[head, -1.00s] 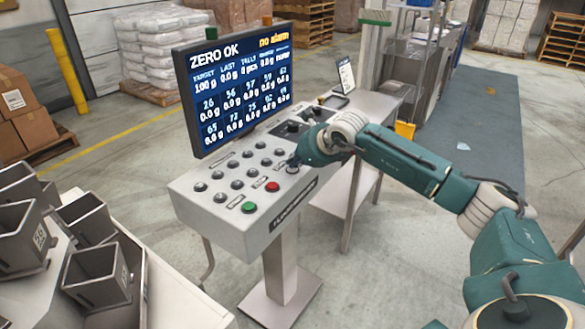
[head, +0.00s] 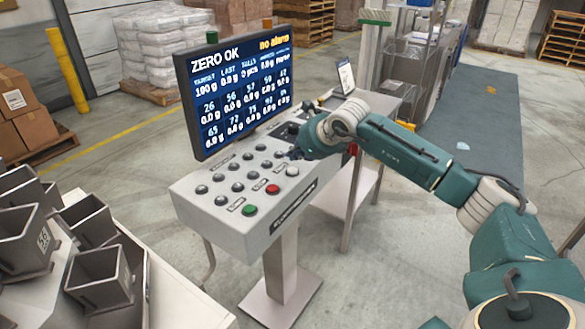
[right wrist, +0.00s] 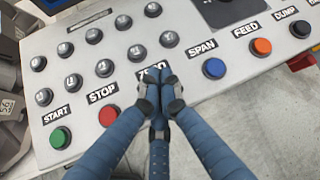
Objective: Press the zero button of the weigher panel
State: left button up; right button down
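The weigher panel (head: 240,205) is a pale sloped console with rows of grey buttons, a green button and a red button. Its screen (head: 236,93) reads "ZERO OK" and "no alarm". A white button (head: 292,171) sits right of the red one and is uncovered in the head view. My left gripper is out of view.
A blue SPAN button (right wrist: 214,68) and an orange FEED button (right wrist: 261,47) are right of my fingers. A side table (head: 365,110) stands behind the panel. The floor in front is clear.

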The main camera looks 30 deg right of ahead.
aim_at(294, 171)
jog(key=shift+r+p, duration=0.6)
jog(key=shift+r, duration=0.95)
